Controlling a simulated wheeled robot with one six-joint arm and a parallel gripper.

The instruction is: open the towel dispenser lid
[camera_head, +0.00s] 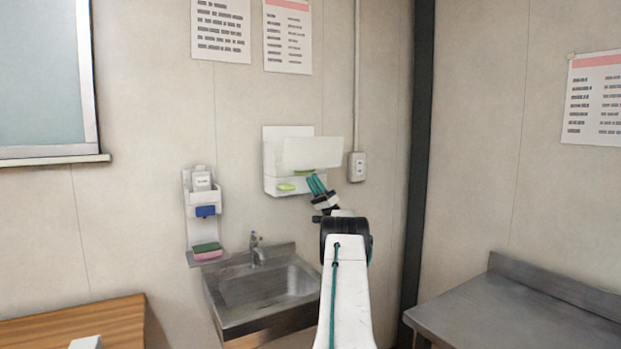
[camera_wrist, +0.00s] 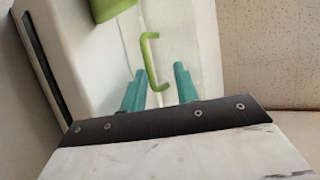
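The white towel dispenser (camera_head: 269,158) hangs on the wall above the sink, with its pale lid panel (camera_head: 312,151) at the front. Its lid also shows in the wrist view (camera_wrist: 190,30). A green handle (camera_wrist: 152,62) stands on the lid in the wrist view. My gripper (camera_head: 316,183) is at the dispenser's lower right front. Its teal fingers (camera_wrist: 160,70) are apart, with the handle's lower end between them in the picture. Contact with the handle cannot be told.
A steel sink (camera_head: 262,290) with a tap (camera_head: 257,250) is below the dispenser. A white wall rack (camera_head: 199,225) holding a sponge is to its left. A wall switch box (camera_head: 357,167) is close on the right. A steel counter (camera_head: 520,310) stands at the right.

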